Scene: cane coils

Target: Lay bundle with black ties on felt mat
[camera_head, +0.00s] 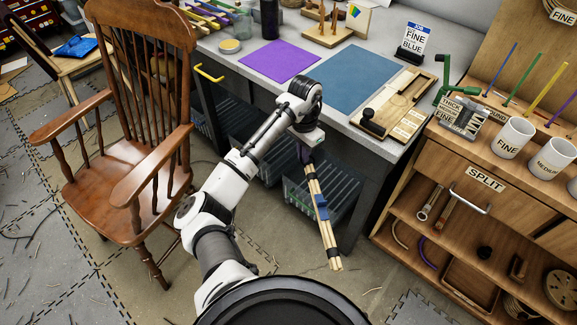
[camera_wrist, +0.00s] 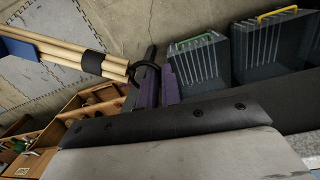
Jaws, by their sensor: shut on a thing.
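My gripper (camera_head: 304,153) is shut on a bundle of pale cane rods (camera_head: 328,238). The bundle hangs steeply down in front of the workbench, clear of its top. A blue band or tag (camera_head: 321,207) sits around its middle. In the wrist view the bundle (camera_wrist: 65,52) reaches left from the purple jaw pads (camera_wrist: 150,88), with a black tie (camera_wrist: 92,63) around it and a black ring near the jaws. A blue mat (camera_head: 358,76) and a smaller purple mat (camera_head: 280,61) lie flat and bare on the workbench. I cannot tell which is felt.
A wooden board with a black knob (camera_head: 396,104) lies right of the blue mat. A sign reading "JOB FINE BLUE" (camera_head: 413,41) and a rack (camera_head: 333,32) stand behind. A wooden chair (camera_head: 130,110) is left, a wooden cabinet (camera_head: 490,180) right. Bins (camera_head: 320,190) sit under the bench.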

